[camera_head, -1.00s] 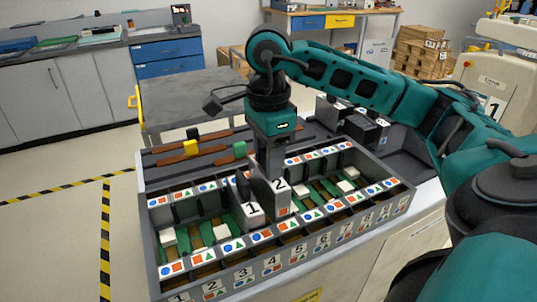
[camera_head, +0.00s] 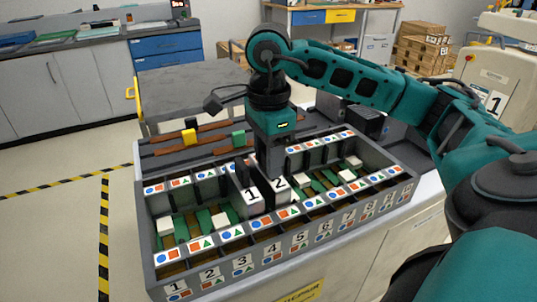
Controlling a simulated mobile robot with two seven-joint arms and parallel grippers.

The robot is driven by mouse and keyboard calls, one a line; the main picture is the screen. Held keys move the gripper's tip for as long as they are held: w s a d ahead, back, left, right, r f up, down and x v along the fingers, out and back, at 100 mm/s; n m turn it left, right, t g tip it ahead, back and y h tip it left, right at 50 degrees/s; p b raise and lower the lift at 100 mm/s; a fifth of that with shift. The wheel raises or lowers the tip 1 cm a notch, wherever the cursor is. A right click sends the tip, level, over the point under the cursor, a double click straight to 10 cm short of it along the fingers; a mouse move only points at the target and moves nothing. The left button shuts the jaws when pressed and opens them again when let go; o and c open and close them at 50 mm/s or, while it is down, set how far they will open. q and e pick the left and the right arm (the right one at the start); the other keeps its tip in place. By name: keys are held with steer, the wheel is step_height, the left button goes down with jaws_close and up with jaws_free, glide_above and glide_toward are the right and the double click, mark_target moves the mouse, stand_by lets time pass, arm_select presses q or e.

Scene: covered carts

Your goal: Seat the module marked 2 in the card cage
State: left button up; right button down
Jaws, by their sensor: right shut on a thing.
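The grey module marked 2 (camera_head: 281,187) is upright between the jaws of my right gripper (camera_head: 268,162), which is shut on it from above. Its lower part is down among the slots near the middle of the card cage (camera_head: 230,276); I cannot tell how deep it sits or if it touches the bottom. The module marked 1 (camera_head: 250,197) stands upright in the cage just left of it, with a narrow gap or none visible. The cage is a grey open box with numbered slots and coloured shape labels on its front and rear rails. My left gripper is out of view.
Dark boxes (camera_head: 364,122) stand at the back right. Several low white blocks on green boards sit in other slots. A grey cart (camera_head: 190,88) is behind.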

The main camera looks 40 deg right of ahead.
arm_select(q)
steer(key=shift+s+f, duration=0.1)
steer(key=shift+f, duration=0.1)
arm_select(e)
steer(key=shift+f, duration=0.1)
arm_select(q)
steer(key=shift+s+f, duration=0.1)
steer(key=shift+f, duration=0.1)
arm_select(e)
steer(key=c, duration=0.5)
jaws_free()
step_height(320, 180, up, 7)
steer(key=shift+r+p, duration=0.1)
steer(key=shift+p, duration=0.9)
arm_select(q)
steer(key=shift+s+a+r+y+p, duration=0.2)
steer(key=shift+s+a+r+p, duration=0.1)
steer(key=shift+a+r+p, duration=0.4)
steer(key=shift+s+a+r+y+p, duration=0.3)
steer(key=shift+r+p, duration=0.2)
steer(key=shift+p, duration=0.4)
arm_select(e)
steer(key=shift+r, duration=2.9)
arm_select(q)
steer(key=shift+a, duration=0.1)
arm_select(e)
steer(key=shift+f, duration=0.1)
